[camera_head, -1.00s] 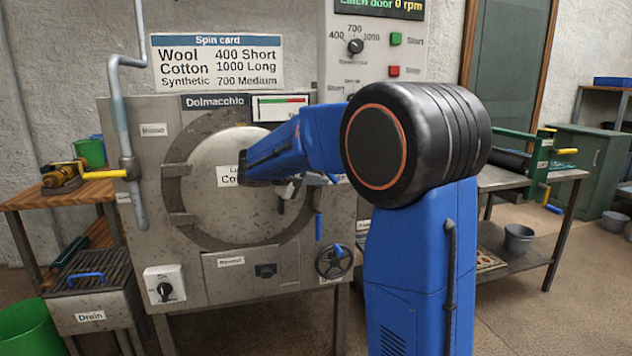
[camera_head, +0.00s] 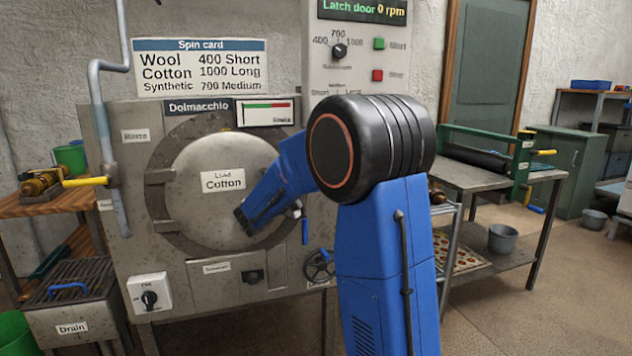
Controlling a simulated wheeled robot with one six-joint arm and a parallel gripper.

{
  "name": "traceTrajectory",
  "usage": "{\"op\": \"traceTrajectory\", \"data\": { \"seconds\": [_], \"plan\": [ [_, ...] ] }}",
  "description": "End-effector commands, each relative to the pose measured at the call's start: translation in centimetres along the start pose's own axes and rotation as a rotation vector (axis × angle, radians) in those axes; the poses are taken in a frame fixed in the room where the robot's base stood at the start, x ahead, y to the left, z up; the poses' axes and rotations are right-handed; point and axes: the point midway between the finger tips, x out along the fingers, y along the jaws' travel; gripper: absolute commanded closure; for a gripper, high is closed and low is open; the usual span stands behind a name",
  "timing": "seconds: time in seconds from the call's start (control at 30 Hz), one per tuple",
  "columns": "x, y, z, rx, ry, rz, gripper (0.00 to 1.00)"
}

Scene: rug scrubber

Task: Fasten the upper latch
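The round door (camera_head: 200,170) of the grey spin machine sits closed-looking in its ring, labelled "Load Cotton". A blue handle (camera_head: 305,232) hangs down at the lower right of the door ring and looks like a lower latch. The upper latch is not visible; my arm covers the upper right of the ring. My blue wrist reaches across the right part of the door, and its dark end is low in front of the door. My gripper's fingers are hidden or too small to make out, so I cannot tell their opening or any contact.
The display (camera_head: 362,10) reads "Latch door 0 rpm". A handwheel (camera_head: 319,266) is below the door's right side. A pipe (camera_head: 108,150) with a yellow handle stands at the left. A metal table (camera_head: 490,178) with a roller wringer stands at the right.

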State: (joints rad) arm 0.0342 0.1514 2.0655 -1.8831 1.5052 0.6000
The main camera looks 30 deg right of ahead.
Motion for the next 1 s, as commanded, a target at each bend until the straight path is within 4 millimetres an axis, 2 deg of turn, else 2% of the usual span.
{"op": "traceTrajectory", "data": {
  "seconds": [0.8,1.0],
  "plan": [
    [0.3,0.3,0.2,0.001,-0.001,-0.001,1.00],
    [-0.1,-0.9,-0.6,-0.002,0.000,-0.002,1.00]
  ]
}}
